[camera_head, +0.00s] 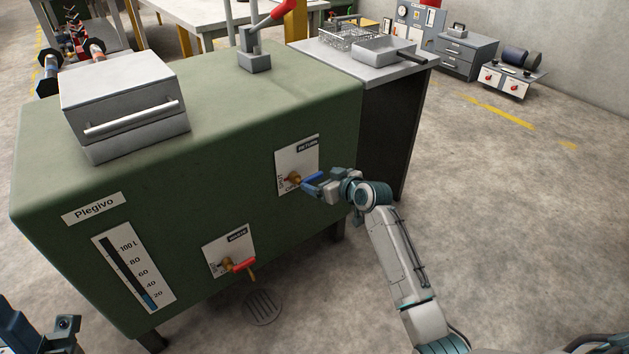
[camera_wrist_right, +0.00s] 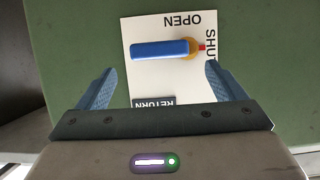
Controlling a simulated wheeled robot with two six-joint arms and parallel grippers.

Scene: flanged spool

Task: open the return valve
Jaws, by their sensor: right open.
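The return valve has a blue lever (camera_head: 313,179) on a brass body, on a white plate (camera_head: 284,159) marked RETURN, OPEN and SHUT on the green tank's front. In the right wrist view the blue lever (camera_wrist_right: 160,49) lies level across the plate. It reaches left from the brass pivot, whose small red tip points at SHUT. My right gripper (camera_head: 325,187) is at the lever. Its fingers are open, one to each side, in the right wrist view (camera_wrist_right: 161,70), with the lever just past their tips; I see no grip. Part of my left gripper (camera_head: 40,328) shows at the lower left, its fingers unclear.
A second valve with a red lever (camera_head: 241,265) sits lower left on the green tank (camera_head: 215,190). A level gauge (camera_head: 133,271) is further left. A grey box (camera_head: 125,100) stands on top. A side table (camera_head: 390,75) with a basket adjoins at right.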

